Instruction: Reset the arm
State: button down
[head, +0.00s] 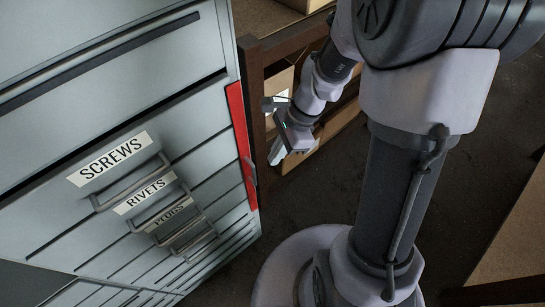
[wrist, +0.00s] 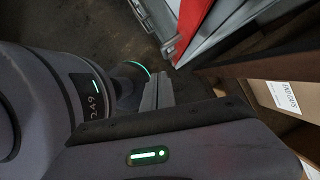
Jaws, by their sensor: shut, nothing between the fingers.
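My gripper (head: 277,152) hangs at the end of my folded arm, to the right of the grey drawer cabinet (head: 60,150) and in front of the wooden shelf. Its fingers are shut and hold nothing. In the wrist view, a grey finger (wrist: 158,92) shows beyond the dark gripper body, and part of the jaws is hidden. The gripper looks apart from the cabinet's red edge strip (head: 243,145), though the exact gap is hard to tell.
The cabinet drawers carry labels for screws (head: 110,159), rivets (head: 145,193) and plugs (head: 171,213). A dark wooden shelf (head: 255,110) holds cardboard boxes; one box (wrist: 285,97) shows in the wrist view. Dark floor lies open below, and a brown surface (head: 515,245) stands at right.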

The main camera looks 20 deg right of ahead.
jog(key=shift+d+r, duration=0.25)
jog(key=shift+r, duration=0.35)
jog(key=s+a+r+n+t+h+b, duration=0.2)
jog(key=s+r+n+t+b, duration=0.3)
jog(key=s+r+n+b, duration=0.4)
jog(key=s+a+n+b, duration=0.1)
jog(key=n, duration=0.3)
jog(key=shift+s+t, duration=0.4)
jog(key=shift+r, duration=0.1)
